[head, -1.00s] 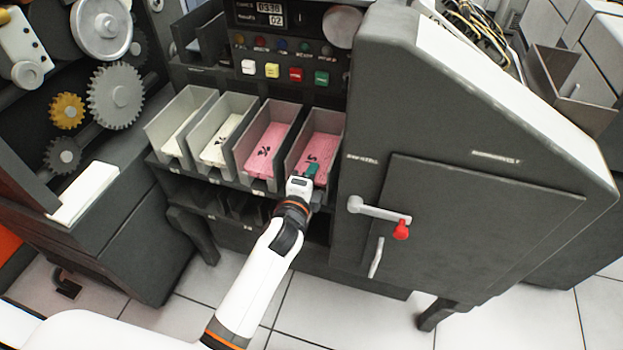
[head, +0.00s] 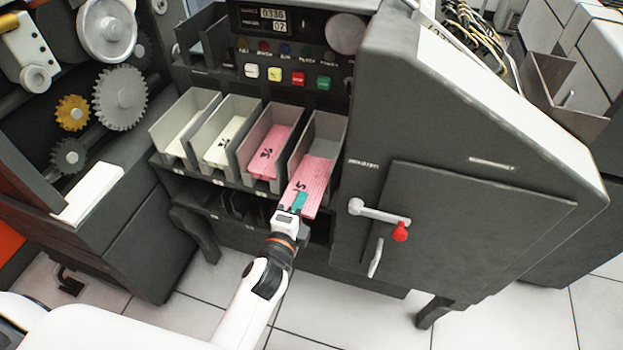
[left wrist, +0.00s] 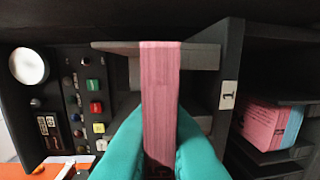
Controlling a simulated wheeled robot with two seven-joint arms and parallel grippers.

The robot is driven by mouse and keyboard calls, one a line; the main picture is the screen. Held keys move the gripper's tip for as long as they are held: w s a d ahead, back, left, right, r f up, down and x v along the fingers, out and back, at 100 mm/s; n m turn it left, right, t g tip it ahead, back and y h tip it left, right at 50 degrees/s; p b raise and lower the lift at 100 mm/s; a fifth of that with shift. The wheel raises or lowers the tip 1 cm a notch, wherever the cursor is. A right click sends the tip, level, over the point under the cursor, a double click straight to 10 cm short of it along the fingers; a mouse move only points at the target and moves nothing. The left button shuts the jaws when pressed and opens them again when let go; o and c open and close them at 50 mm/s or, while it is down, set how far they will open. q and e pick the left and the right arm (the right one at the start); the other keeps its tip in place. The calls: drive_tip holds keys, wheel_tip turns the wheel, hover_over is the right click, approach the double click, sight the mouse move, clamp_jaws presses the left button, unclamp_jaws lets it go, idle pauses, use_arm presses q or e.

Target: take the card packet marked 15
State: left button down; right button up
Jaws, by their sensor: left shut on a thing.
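A pink card packet (head: 311,178) with a dark mark, only partly readable as a 5, sticks out over the front of the rightmost bin (head: 332,128). My left gripper (head: 298,203) is shut on its near end, with a teal finger on top. In the left wrist view the packet (left wrist: 160,85) stands between the two teal fingers (left wrist: 160,145), its far end still at the bin. My right gripper is not in view.
A second pink packet (head: 268,153) lies in the bin to the left, and pale packets lie in the two bins beyond. The dark cabinet with a red-knobbed handle (head: 400,231) stands close on the right. Open floor (head: 330,310) lies in front.

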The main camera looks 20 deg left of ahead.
use_arm(q)
drive_tip(key=s, duration=1.5)
drive_tip(key=shift+f+b, duration=0.3)
drive_tip(key=shift+b, duration=0.15)
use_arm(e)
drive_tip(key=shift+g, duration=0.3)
use_arm(q)
drive_tip(key=shift+s+a, duration=0.1)
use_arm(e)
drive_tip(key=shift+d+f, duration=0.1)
